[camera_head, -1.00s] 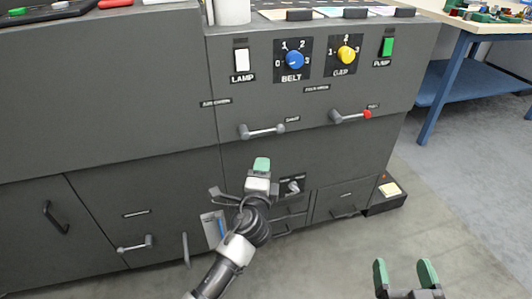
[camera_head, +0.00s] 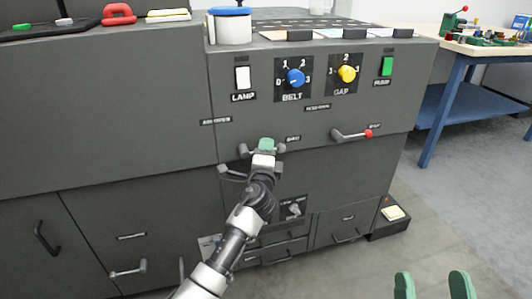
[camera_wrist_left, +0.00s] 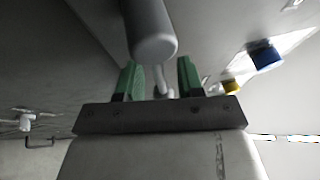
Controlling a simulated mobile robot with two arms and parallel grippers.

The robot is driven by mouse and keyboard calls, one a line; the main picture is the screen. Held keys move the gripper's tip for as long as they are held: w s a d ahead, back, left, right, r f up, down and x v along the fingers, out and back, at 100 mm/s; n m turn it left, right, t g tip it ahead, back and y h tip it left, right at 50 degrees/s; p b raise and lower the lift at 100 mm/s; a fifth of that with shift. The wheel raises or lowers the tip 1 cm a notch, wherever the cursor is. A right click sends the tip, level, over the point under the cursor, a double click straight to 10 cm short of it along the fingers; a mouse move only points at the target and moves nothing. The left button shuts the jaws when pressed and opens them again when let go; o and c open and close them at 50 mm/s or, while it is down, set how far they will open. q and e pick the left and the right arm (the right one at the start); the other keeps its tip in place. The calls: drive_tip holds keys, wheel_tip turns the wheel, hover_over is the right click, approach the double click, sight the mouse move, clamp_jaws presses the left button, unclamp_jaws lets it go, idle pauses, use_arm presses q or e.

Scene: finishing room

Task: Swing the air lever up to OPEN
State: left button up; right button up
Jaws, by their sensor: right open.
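A grey lever with a pale bar (camera_head: 281,148) sits on the cabinet front below the BELT dial. Its small label is too blurred to read, so I cannot tell whether it is the air lever. My left gripper (camera_head: 266,145) is in front of it and hides the middle of the bar. In the left wrist view the left gripper (camera_wrist_left: 160,80) is open, its green fingers apart. A grey cylinder of the lever (camera_wrist_left: 150,35) lies close above the gap, with a thin bar behind. I cannot tell whether they touch. My right gripper (camera_head: 432,285) is open and empty at the bottom right.
A red-tipped lever (camera_head: 352,134) is to the right on the same panel. The blue BELT dial (camera_head: 295,78), yellow GAP dial (camera_head: 347,74) and switches are above. A small grey knob (camera_head: 294,208) and drawers are below. A blue-legged workbench (camera_head: 455,90) stands at right.

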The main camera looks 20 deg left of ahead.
use_arm(q)
drive_tip(key=shift+c, duration=0.2)
clamp_jaws()
